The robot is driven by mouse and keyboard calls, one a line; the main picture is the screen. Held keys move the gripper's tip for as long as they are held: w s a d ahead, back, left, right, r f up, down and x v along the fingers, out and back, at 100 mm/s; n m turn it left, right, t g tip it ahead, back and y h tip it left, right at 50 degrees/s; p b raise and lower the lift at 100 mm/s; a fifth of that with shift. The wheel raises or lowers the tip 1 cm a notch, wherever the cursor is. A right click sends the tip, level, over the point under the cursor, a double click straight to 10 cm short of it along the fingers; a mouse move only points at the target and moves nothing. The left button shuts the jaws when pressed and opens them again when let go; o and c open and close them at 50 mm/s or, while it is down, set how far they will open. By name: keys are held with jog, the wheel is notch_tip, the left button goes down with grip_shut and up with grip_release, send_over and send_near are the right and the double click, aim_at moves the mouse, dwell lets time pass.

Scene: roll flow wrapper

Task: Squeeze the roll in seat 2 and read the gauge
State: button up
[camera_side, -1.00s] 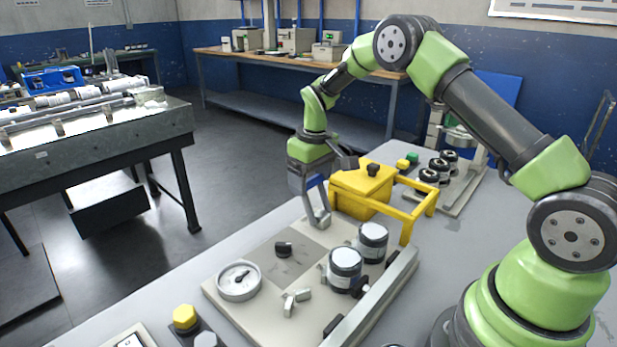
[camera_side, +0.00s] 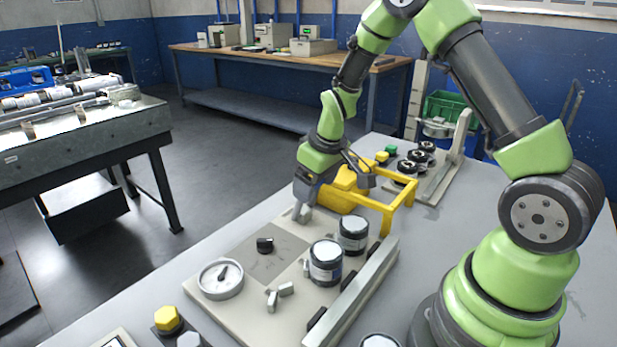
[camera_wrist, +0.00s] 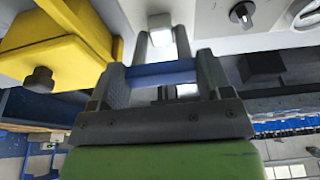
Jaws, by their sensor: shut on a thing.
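My gripper (camera_side: 302,212) is low at the far end of the beige base plate, with its fingers shut on a small pale grey piece (camera_wrist: 160,22), seen between the fingertips in the wrist view. I cannot tell what this piece belongs to. Two dark rolls with white tops, a near one (camera_side: 325,263) and a far one (camera_side: 352,234), stand upright on the plate, to the right of my gripper and apart from it. Seat numbers cannot be read. The round white gauge (camera_side: 221,279) is at the plate's left; its dark needle shows but its reading is too small.
A yellow box and frame (camera_side: 398,207) stand close behind my gripper. A black knob (camera_side: 265,245) and a grey pronged handle (camera_side: 278,296) are on the plate. A long grey rail (camera_side: 358,290) runs along its right side. Hexagonal yellow (camera_side: 168,319) and grey buttons are in front.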

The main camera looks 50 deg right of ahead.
jog(key=shift+s+f, duration=0.4)
jog(key=shift+s, duration=0.2)
jog(key=o, duration=1.3)
jog(key=shift+r, duration=0.15)
jog(key=v, duration=0.9)
jog(key=shift+r, duration=0.35)
